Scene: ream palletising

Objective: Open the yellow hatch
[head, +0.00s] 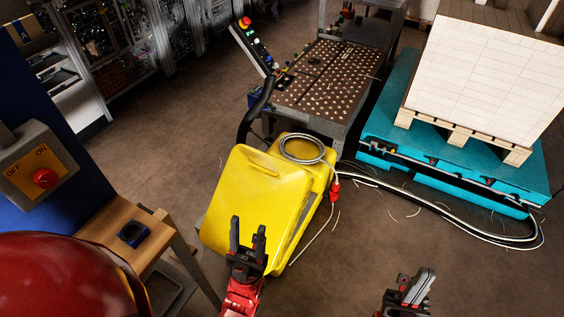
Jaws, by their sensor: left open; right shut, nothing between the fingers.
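The yellow hatch (250,195) is a broad, rounded panel on a yellow box-shaped unit (318,170) in the middle of the head view. A small slot-like recess shows near its upper edge. The panel looks closed against the unit, but I cannot tell for sure. My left gripper (248,228) points up the picture with its two dark fingers apart and empty. It overlaps the lower part of the hatch; whether it touches is unclear. My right gripper (422,280) is shut and empty over the floor at the lower right, away from the hatch.
A coiled grey hose (302,148) lies on the yellow unit, with a red connector (335,191) beside it. Cables run right across the floor. A perforated table (325,80) stands behind, a teal pallet station (450,165) at right, a wooden bench (150,232) at left.

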